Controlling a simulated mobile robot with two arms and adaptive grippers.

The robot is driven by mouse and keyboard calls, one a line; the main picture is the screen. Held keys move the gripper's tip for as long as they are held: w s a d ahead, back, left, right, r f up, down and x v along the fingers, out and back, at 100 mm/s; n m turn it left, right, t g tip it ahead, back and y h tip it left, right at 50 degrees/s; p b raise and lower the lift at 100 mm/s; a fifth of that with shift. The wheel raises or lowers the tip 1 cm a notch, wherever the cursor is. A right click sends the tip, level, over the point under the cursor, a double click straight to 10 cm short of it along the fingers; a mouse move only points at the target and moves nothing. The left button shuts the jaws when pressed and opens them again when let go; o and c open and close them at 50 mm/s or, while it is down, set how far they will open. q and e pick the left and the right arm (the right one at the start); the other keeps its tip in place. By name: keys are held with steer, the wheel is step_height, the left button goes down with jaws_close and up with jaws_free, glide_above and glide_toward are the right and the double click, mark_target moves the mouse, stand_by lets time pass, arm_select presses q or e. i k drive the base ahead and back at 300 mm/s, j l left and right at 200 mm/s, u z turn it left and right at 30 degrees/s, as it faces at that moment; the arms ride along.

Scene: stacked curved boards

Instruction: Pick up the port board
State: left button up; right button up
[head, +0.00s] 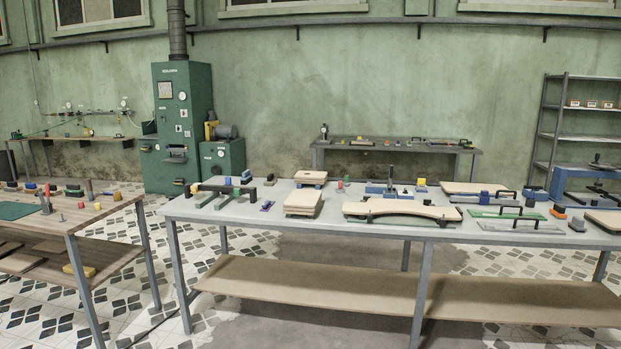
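A long pale curved wooden board (402,208) lies near the front edge of the grey table (262,225), with dark supports under it. A short stack of pale boards (303,203) lies to its left. Another pale board (470,188) lies flat behind and to the right, and a small one with a dark opening (311,176) is at the back left. A further pale board (605,219) is cut off by the right edge. I cannot tell which of these is the port board. Neither of my grippers is in view.
Blue and black fixtures (392,189), a black-handled tool (225,190) and green and grey tools (507,213) share the table. A wooden workbench (70,222) stands left, a green machine (182,125) behind. Tiled floor shows between the workbench and the grey table.

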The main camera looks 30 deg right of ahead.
mark_target(311, 175)
steer(key=z, duration=1.4)
